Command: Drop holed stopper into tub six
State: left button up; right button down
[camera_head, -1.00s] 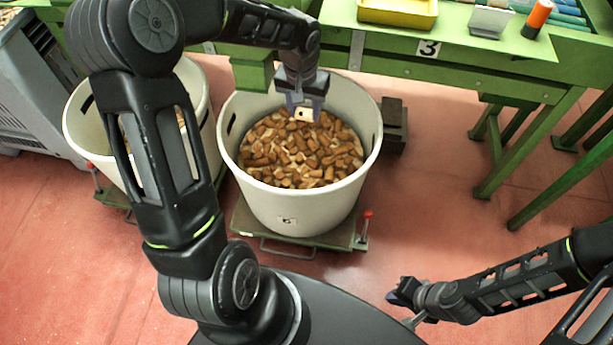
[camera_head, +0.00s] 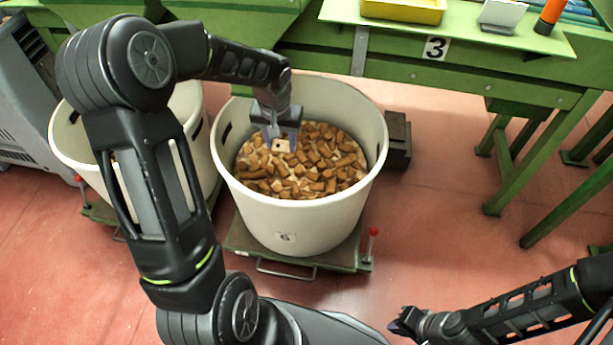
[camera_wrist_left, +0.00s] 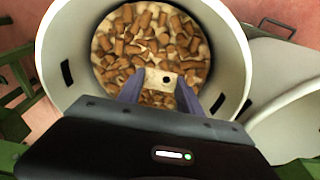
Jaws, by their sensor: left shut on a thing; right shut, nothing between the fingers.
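The holed stopper (camera_head: 281,145) is pale with a dark hole in its face. My left gripper (camera_head: 279,138) is shut on it and holds it inside the mouth of the tub, above the corks. In the left wrist view the stopper (camera_wrist_left: 160,80) sits between the two purple fingers of the left gripper (camera_wrist_left: 160,92). Tub six (camera_head: 285,222) is a large cream tub with a small "6" label on its front, part full of brown cork stoppers (camera_head: 310,165). My right gripper (camera_head: 396,327) is shut and empty, low at the bottom right, far from the tub.
A second cream tub (camera_head: 70,150) stands to the left, partly behind my arm. A green bench (camera_head: 400,65) with a "3" sign runs behind the tubs. Tub six stands on a green trolley (camera_head: 345,257) with a red-topped lever.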

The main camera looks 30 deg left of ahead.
pick_arm(q)
notch_tip(320, 180, down, 5)
jog(key=b, duration=0.3)
jog(key=shift+f, duration=0.1)
jog(key=o, duration=1.4)
jog(key=r, duration=0.2)
jog(key=r+p, duration=0.1)
jog(key=r, duration=0.2)
jog(key=s+r, duration=0.1)
jog(key=r, duration=0.1)
jog(key=shift+d+r, duration=0.25)
jog(key=shift+r, duration=0.15)
jog(key=shift+s, duration=0.15)
